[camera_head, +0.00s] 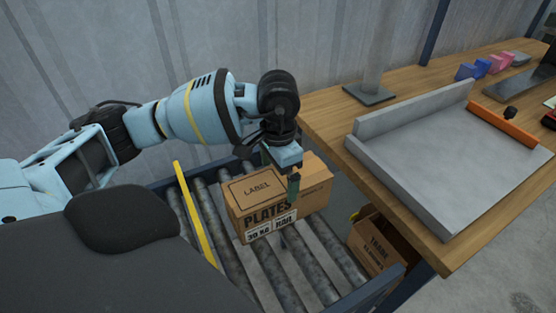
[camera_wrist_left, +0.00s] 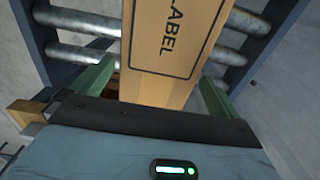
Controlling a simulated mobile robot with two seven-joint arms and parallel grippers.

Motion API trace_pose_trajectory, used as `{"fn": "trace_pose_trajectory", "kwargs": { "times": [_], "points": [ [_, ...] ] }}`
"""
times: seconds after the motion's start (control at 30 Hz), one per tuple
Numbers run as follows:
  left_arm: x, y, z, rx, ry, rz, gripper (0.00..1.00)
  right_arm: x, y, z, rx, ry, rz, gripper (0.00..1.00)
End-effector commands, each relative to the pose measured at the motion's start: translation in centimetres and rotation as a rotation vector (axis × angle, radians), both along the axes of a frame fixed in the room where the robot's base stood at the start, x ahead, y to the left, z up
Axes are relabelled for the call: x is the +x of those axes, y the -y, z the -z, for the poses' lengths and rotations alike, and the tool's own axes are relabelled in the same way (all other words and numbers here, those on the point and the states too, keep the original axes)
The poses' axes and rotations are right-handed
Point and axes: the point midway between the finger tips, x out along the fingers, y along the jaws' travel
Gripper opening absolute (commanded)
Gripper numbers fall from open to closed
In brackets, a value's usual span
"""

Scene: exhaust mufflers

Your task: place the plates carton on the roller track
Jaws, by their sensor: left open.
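The plates carton (camera_head: 255,205) is a brown box with a label on top and PLATES printed on its side. It sits upright on the roller track (camera_head: 270,272), over the grey rollers. My left gripper (camera_head: 281,172) is at the carton's right end, pointing down. In the left wrist view the carton (camera_wrist_left: 165,50) lies between the two green fingers of the gripper (camera_wrist_left: 155,88), which are open with gaps beside it. Whether a finger touches the carton cannot be told. My right gripper is not in view.
An open carton (camera_head: 376,243) stands lower, between track and workbench. A yellow bar (camera_head: 194,214) runs along the track's left part. The wooden workbench (camera_head: 322,117) holds a grey metal tray (camera_head: 445,165).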

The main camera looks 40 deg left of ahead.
Motion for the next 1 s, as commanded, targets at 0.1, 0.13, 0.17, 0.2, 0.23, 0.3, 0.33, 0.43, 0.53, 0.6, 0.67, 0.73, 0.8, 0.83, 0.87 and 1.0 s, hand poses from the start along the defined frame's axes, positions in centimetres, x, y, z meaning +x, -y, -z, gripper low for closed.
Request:
{"fn": "trace_pose_trajectory", "kwargs": {
  "times": [0.1, 0.13, 0.17, 0.2, 0.23, 0.3, 0.33, 0.43, 0.53, 0.6, 0.67, 0.73, 0.8, 0.83, 0.87, 1.0],
  "points": [
    [0.1, 0.0, -2.6, -0.001, 0.004, -0.001, 1.00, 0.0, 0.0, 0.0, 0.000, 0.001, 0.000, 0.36],
    [0.1, 0.0, -3.1, 0.000, 0.003, -0.001, 1.00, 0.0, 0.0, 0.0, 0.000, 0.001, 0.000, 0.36],
    [0.0, 0.0, -3.6, 0.000, 0.003, 0.000, 1.00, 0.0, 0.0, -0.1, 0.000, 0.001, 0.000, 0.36],
    [0.0, 0.0, -4.2, 0.000, 0.003, 0.000, 1.00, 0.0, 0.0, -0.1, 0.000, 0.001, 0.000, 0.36],
    [0.1, 0.0, -4.6, 0.000, 0.003, 0.000, 1.00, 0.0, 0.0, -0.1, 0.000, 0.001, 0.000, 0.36],
    [0.0, 0.0, -5.4, -0.001, 0.002, 0.000, 1.00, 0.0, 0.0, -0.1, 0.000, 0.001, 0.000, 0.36],
    [0.0, 0.0, -5.7, 0.001, 0.001, 0.000, 1.00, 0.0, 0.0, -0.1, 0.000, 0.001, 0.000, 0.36],
    [0.0, 0.0, -6.3, 0.000, 0.001, 0.000, 1.00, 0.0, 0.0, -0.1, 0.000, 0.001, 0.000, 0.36],
    [0.0, 0.0, -6.5, -0.001, -0.001, 0.000, 1.00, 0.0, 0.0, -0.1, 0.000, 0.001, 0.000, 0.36],
    [0.0, 0.0, -6.5, -0.001, -0.001, 0.000, 1.00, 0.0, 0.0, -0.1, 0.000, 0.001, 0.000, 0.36],
    [0.0, 0.0, -6.5, 0.000, -0.001, 0.000, 1.00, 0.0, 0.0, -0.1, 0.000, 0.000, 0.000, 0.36],
    [0.0, 0.0, -6.5, 0.000, -0.001, 0.000, 1.00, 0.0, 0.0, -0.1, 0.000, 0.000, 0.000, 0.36],
    [0.0, 0.0, -6.5, 0.000, -0.001, 0.000, 1.00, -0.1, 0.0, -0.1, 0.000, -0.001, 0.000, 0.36],
    [0.0, 0.0, -6.5, 0.000, -0.001, 0.000, 1.00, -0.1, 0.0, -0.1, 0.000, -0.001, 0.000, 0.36],
    [0.0, 0.0, -6.5, 0.000, -0.001, 0.000, 1.00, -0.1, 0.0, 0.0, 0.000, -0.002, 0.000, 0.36],
    [0.0, 0.0, -6.5, 0.000, -0.001, -0.001, 1.00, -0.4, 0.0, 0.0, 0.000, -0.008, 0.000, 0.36]
  ]
}}
